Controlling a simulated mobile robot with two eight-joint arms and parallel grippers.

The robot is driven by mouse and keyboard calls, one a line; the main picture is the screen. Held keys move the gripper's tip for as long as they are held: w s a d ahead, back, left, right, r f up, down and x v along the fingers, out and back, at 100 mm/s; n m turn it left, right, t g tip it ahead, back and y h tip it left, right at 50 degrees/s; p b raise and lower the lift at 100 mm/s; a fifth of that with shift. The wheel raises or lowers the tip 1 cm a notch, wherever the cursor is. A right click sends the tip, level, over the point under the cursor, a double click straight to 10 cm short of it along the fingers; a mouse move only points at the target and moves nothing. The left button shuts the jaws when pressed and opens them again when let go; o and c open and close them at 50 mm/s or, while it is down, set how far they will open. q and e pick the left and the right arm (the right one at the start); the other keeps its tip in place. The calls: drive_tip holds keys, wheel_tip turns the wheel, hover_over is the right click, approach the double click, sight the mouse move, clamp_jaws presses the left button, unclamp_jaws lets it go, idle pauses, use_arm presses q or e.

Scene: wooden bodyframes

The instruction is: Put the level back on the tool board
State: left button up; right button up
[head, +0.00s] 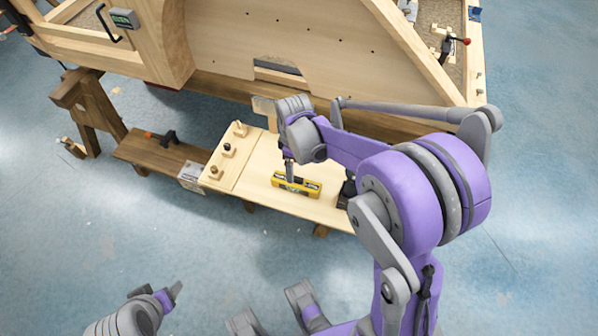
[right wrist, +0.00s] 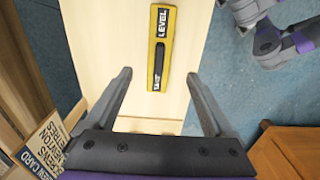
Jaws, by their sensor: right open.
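The yellow level (head: 290,186) with black labels lies flat on a low pale wooden board (head: 262,196). In the right wrist view the level (right wrist: 152,77) runs lengthwise away from me, with "LEVEL" on its far end and a dark slot along it. My right gripper (head: 290,168) is above the level, and its open fingers (right wrist: 159,73) stand on either side of the level's near end with nothing held. Whether they reach its height is unclear. My left gripper (head: 174,293) is low at the left, away from the board; its jaws are not clear.
Several pegs (head: 227,149) stand on the board's left part. A dark tool (head: 347,188) sits right of the level, partly behind my arm. A brown bench (head: 160,156) with a clamp is at left. The large wooden frame (head: 290,45) rises behind. A printed card (right wrist: 45,145) is near the gripper.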

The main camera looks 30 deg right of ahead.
sight(296, 182)
wheel_tip(296, 182, down, 5)
drive_tip(key=shift+s+a+r+b, duration=0.1)
drive_tip(key=shift+s+b, duration=0.05)
drive_tip(key=shift+b, duration=0.35)
wheel_tip(296, 182, down, 6)
drive_tip(key=shift+r+b, duration=0.1)
drive_tip(key=shift+b, duration=0.45)
drive_tip(key=shift+d+r, duration=0.1)
drive_tip(key=shift+d, duration=0.1)
clamp_jaws()
